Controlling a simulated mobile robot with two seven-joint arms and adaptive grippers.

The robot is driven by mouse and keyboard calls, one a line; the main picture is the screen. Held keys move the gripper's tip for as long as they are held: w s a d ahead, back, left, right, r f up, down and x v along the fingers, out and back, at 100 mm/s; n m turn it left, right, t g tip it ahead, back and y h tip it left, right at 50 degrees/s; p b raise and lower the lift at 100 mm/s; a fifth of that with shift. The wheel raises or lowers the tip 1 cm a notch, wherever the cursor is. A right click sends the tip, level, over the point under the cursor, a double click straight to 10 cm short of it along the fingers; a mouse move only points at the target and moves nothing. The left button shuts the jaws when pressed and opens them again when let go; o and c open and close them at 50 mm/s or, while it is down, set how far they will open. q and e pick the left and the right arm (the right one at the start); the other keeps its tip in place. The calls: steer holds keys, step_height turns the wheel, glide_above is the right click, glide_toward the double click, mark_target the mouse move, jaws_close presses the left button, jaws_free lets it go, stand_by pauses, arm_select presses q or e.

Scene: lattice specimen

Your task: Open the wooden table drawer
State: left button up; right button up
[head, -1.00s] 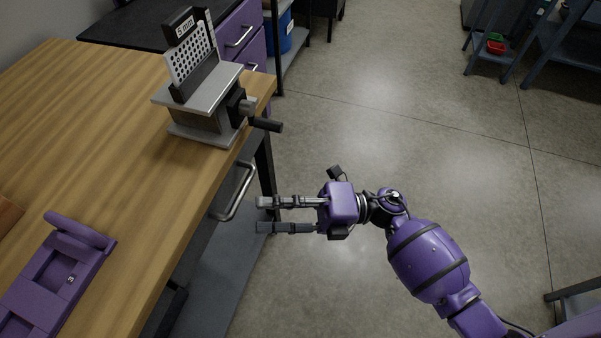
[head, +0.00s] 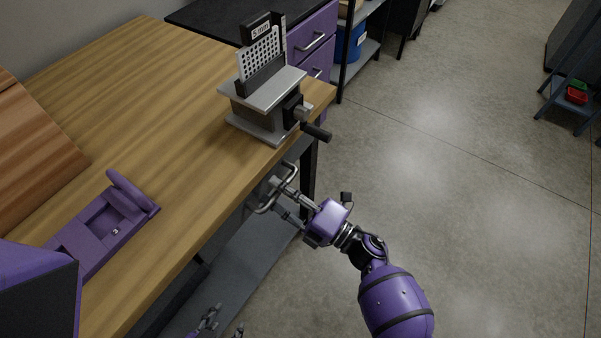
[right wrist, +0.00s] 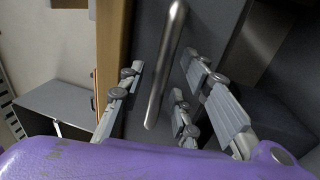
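The wooden table (head: 165,120) has a grey drawer front under its right edge, carrying a metal bar handle (head: 266,207). The drawer front looks about flush below the tabletop. My right gripper (head: 283,190) is at the handle, its fingers pointing toward the drawer. In the right wrist view, the handle (right wrist: 167,65) stands between the spread fingers of the right gripper (right wrist: 160,75), with a gap visible on each side. My left gripper (head: 224,322) is low at the bottom edge, only partly in view, with its fingertips apart and empty.
A vise-like fixture with a crank (head: 268,98) stands on the table above the drawer, its crank overhanging the edge. A purple tray (head: 84,238) and a brown wooden board (head: 30,155) lie on the tabletop. Open floor (head: 450,190) is to the right.

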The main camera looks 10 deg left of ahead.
arm_select(q)
steer(key=shift+s+f, duration=0.15)
arm_select(e)
jaws_close()
steer(key=shift+d, duration=0.1)
arm_select(q)
steer(key=shift+s+f+b, duration=0.35)
steer(key=shift+f+b, duration=0.25)
steer(key=shift+b, duration=0.1)
arm_select(e)
steer(key=r+v, duration=0.2)
steer(key=v, duration=1.1)
steer(key=d+r+v, duration=0.1)
steer(key=r+v, duration=0.2)
steer(key=v, duration=1)
steer(key=shift+s+d, duration=0.25)
steer(key=shift+d, duration=0.15)
steer(key=shift+r, duration=0.1)
